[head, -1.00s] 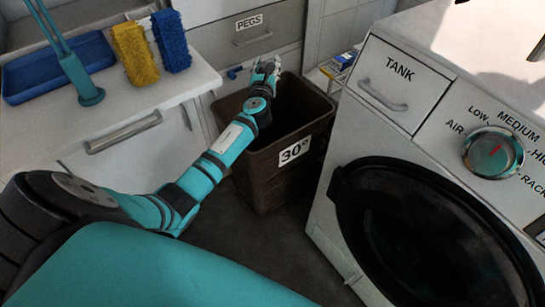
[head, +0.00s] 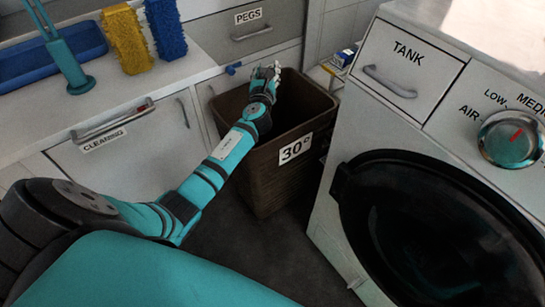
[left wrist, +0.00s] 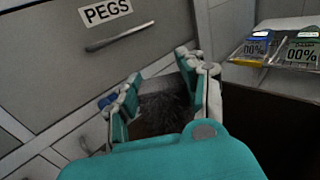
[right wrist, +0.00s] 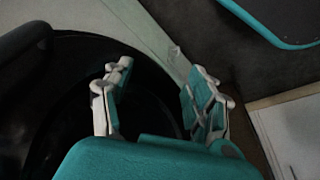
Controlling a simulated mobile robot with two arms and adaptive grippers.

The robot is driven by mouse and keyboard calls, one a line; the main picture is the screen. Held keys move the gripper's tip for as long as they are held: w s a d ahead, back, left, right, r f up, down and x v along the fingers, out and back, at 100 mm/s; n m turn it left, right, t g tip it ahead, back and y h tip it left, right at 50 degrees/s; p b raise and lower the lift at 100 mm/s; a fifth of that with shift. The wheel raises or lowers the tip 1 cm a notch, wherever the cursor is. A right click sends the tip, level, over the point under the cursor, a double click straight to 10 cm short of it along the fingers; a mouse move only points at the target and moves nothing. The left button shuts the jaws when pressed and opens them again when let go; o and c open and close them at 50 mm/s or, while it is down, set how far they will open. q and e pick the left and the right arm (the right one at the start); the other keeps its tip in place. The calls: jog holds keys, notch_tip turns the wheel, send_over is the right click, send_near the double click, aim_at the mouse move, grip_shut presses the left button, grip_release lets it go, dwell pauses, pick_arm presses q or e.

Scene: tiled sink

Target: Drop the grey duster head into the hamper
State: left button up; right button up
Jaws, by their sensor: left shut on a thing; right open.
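The hamper (head: 262,182) is a brown open-topped basket with a "30°" label, on the floor between the counter and the washing machine. My left gripper (head: 266,72) is above the hamper's opening, near its back left rim. In the left wrist view, my left gripper (left wrist: 160,84) is shut on a dark grey fuzzy thing, the duster head (left wrist: 165,108), which is partly hidden behind the wrist. Part of the hamper's dark side (left wrist: 265,125) shows at right there. My right gripper (right wrist: 160,72) is open and empty; it is not in the head view.
The washing machine (head: 345,225) with a black round door (head: 430,230) stands right of the hamper. The counter at left holds a blue tray (head: 30,66), a yellow brush (head: 125,40) and a blue brush (head: 166,30). A "PEGS" drawer (head: 247,35) is behind.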

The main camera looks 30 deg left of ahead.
pick_arm(q)
jog(key=shift+f, duration=0.35)
pick_arm(e)
jog(key=shift+v, duration=1.1)
jog(key=shift+d, duration=0.1)
pick_arm(q)
jog(key=o, duration=1.2)
jog(key=shift+o, duration=0.2)
jog(key=v, duration=1.2)
jog(key=shift+d, duration=0.1)
pick_arm(e)
jog(key=shift+s, duration=0.1)
